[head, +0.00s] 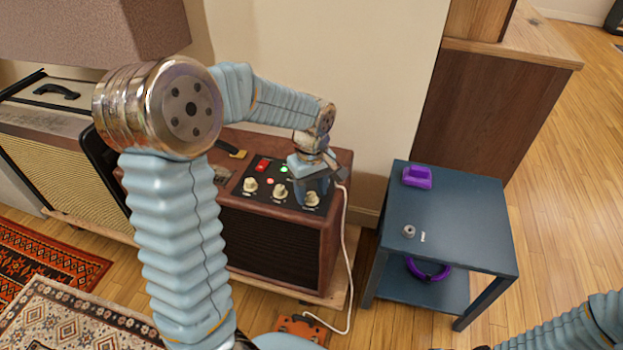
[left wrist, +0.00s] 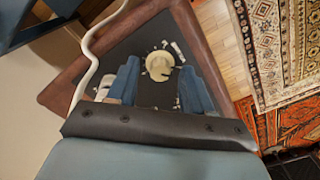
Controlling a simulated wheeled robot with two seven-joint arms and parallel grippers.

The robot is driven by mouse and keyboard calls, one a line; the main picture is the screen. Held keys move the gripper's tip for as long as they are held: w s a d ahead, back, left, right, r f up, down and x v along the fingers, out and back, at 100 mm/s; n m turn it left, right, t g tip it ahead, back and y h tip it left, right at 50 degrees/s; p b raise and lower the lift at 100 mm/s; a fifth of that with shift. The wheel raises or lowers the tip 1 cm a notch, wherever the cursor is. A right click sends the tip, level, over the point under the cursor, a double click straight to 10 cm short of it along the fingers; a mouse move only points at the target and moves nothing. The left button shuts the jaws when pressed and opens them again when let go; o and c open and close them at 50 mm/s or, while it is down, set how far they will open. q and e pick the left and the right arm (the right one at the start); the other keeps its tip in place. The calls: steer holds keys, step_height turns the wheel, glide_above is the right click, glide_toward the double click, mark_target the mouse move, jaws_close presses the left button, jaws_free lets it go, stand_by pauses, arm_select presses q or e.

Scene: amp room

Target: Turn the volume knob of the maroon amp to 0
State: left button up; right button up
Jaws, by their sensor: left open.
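The maroon amp (head: 275,245) stands in the middle of the head view, with a dark control panel on top. Three cream knobs show along the panel's front: a left knob (head: 250,185), a middle knob (head: 281,192) and a right knob (head: 312,199). Their labels are too small to read. My left gripper (head: 312,182) hangs over the panel's right end, close to the right knob. In the left wrist view, my left gripper (left wrist: 158,82) is open, with a cream knob (left wrist: 159,65) between its blue fingers in the picture. Contact cannot be told. My right gripper is out of view.
A white cable (head: 345,250) runs down the amp's right side. A dark blue table (head: 465,220) with a purple object (head: 417,177) stands to the right. A cream amp (head: 50,150) is at left. My left forearm hides part of the maroon amp.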

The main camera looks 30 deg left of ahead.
mark_target(311, 194)
arm_select(q)
step_height(311, 194, up, 14)
steer(key=p, duration=0.1)
steer(key=shift+f, duration=0.2)
stand_by(0.4)
